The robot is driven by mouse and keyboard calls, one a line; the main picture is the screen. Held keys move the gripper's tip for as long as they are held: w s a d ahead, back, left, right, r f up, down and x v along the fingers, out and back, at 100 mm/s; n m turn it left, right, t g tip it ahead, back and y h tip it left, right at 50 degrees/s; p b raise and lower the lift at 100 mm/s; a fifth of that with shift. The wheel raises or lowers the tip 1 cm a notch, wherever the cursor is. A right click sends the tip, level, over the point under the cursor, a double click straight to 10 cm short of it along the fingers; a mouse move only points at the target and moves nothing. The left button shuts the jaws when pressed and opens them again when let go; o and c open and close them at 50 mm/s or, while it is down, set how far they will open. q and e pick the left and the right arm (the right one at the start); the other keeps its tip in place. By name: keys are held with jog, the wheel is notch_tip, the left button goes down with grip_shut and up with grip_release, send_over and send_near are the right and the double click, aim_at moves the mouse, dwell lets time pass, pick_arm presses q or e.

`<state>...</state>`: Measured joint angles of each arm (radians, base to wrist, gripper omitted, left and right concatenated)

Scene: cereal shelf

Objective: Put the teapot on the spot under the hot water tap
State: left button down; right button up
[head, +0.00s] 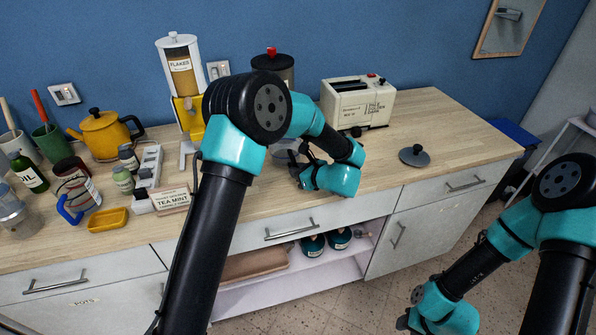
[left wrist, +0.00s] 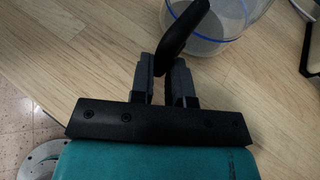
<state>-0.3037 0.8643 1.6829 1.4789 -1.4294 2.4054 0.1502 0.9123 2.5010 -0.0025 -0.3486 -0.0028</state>
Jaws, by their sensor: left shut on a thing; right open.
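A clear round vessel with a pale blue rim and a black handle, seemingly the teapot (left wrist: 212,45), stands in the left wrist view at the top. My left gripper (left wrist: 168,70) is shut on its black handle, over the wooden counter. In the head view my left gripper (head: 296,172) is low over the counter, and my arm hides most of what it holds. A dark urn with a red knob (head: 272,62) stands at the back, its tap and the spot below hidden behind my left arm. My right arm is at the lower right, its fingers out of the picture.
A cream toaster (head: 358,105) stands right of the urn. A grey lid with a black knob (head: 414,156) lies on the clear right part of the counter. A flakes dispenser (head: 182,75), yellow kettle (head: 103,135) and tea mint box (head: 171,200) crowd the left.

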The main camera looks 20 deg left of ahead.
pick_arm(q)
jog(key=c, duration=1.6)
grip_release()
jog(key=shift+f, duration=0.15)
jog(key=o, duration=0.5)
jog(key=shift+r, duration=0.2)
jog(key=v, duration=1.2)
